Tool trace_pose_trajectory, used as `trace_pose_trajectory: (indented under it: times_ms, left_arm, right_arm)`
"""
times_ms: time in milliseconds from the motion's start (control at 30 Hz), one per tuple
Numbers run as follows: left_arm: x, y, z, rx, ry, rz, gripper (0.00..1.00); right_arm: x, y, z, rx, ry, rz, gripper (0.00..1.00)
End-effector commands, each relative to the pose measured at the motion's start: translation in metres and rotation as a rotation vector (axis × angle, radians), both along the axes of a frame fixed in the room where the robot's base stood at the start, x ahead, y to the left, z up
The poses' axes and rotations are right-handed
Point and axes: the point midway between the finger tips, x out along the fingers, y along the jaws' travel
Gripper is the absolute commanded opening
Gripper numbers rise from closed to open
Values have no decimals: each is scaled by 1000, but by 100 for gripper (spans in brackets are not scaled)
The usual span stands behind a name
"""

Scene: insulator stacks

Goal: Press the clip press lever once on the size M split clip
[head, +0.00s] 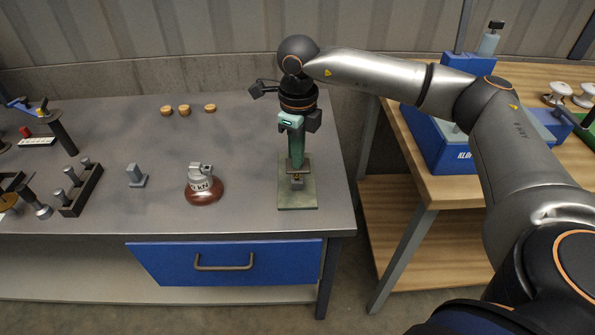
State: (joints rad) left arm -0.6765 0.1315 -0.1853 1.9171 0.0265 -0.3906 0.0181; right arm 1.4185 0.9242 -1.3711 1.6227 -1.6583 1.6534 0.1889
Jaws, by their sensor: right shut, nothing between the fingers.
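The clip press stands at the right end of the grey bench, with a green upright body (297,150) on a flat olive base plate (297,203). A small metal piece (297,182) sits low on the base under the press body; I cannot tell whether it is the size M split clip. My right gripper (301,122) is shut and empty, pointing down at the top of the press. The press head and my wrist overlap here, so the lever and any contact with it cannot be made out. My left gripper is out of view.
A brown-and-grey insulator (204,190) and a small grey metal block (136,176) stand left of the press. Several small wooden discs (184,110) lie behind. A dark rack with pins (80,190) is farther left. A wooden bench with a blue fixture (440,140) stands right, across a gap.

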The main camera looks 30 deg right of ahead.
Motion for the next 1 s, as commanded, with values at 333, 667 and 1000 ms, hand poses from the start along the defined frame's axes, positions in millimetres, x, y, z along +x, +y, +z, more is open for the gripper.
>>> trace_pose_trajectory:
  times_ms: [333,667,1000]
  left_arm:
    - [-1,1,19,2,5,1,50]
    - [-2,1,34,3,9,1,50]
    - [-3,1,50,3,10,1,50]
  right_arm:
    - [0,0,28,0,0,1,0]
    - [0,0,51,0,-1,0,0]
    - [0,0,73,0,-1,0,0]
